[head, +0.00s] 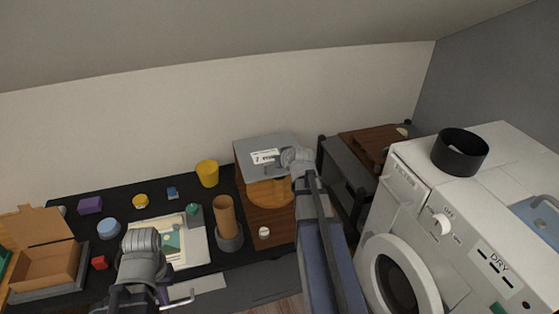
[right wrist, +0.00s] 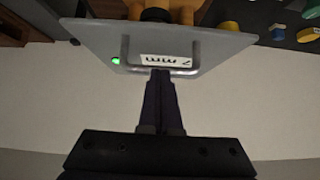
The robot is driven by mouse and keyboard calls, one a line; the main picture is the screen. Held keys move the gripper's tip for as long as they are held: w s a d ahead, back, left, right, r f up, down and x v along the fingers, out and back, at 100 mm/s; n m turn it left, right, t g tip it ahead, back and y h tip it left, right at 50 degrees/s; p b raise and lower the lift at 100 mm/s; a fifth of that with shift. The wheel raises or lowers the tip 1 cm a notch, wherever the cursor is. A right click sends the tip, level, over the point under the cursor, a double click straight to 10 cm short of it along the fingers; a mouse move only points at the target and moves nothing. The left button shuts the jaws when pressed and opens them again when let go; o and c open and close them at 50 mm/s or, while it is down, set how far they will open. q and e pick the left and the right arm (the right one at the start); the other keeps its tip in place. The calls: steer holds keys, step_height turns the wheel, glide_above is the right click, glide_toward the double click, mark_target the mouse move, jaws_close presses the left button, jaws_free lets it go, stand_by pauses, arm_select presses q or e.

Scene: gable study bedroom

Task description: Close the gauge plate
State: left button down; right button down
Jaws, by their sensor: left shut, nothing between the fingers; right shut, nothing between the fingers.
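The gauge plate (head: 247,147) is a flat grey plate with a white "7 mm" label, standing at the back of the dark desk. It fills the upper middle of the right wrist view (right wrist: 212,40), with a handle bar around its label and a lit green dot. My right gripper (right wrist: 160,74) is shut and empty, its tips at the handle bar; I cannot tell if they touch. In the head view my right arm hides those fingers and part of the plate. My left gripper (head: 163,295) is shut and empty, low over the desk's front edge, far from the plate.
An orange-brown wooden part (head: 270,192) sits below the plate. A brown cylinder (head: 226,215) in a grey holder, a yellow cup (head: 207,173) and an open cardboard box (head: 47,262) stand on the desk. A white dryer (head: 440,215) stands right.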

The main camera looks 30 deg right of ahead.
stand_by(0.5)
steer(key=w+r+p+v, duration=0.1)
steer(key=p+v, duration=0.8)
steer(key=v, duration=0.4)
steer(key=shift+p, duration=0.3)
